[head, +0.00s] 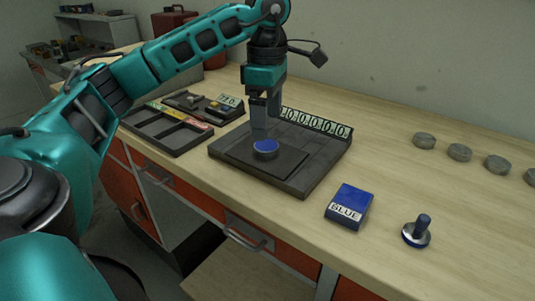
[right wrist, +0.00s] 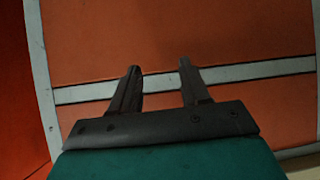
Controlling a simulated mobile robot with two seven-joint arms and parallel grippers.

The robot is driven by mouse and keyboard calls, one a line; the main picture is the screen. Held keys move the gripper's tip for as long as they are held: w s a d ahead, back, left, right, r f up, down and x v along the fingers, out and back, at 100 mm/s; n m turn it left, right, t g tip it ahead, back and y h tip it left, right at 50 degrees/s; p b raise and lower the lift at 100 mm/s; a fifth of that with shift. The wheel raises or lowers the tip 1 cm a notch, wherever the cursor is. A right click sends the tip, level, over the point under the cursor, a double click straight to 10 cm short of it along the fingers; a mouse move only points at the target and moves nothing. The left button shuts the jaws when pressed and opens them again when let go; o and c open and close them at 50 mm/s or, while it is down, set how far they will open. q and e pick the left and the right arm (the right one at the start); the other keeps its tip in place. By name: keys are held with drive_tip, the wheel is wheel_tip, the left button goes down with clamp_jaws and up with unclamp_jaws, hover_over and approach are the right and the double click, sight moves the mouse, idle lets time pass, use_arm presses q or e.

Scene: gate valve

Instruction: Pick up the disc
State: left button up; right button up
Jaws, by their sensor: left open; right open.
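A small blue-topped disc (head: 265,147) sits on the dark square plate of a black tray (head: 318,165) in the head view. My left gripper (head: 263,135) points down right over the disc, its fingers at the disc's back edge. It is open; whether the fingers touch the disc I cannot tell. My right gripper (right wrist: 160,88) shows in the right wrist view, open and empty, in front of an orange panel with a pale strip.
Several grey discs (head: 459,152) line the back right. A sectioned black tray (head: 167,129) lies at the left. The bench's front right is clear.

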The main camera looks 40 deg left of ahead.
use_arm(q)
drive_tip(key=shift+a+f, duration=0.1)
drive_tip(key=shift+f, duration=2.85)
drive_tip(key=c, duration=1.4)
drive_tip(key=shift+r, duration=0.1)
wheel_tip(320, 180, up, 9)
wheel_tip(320, 180, up, 8)
drive_tip(key=p, duration=0.6)
hover_over(267, 145)
drive_tip(key=shift+r+b, duration=0.3)
drive_tip(key=shift+r, duration=1.15)
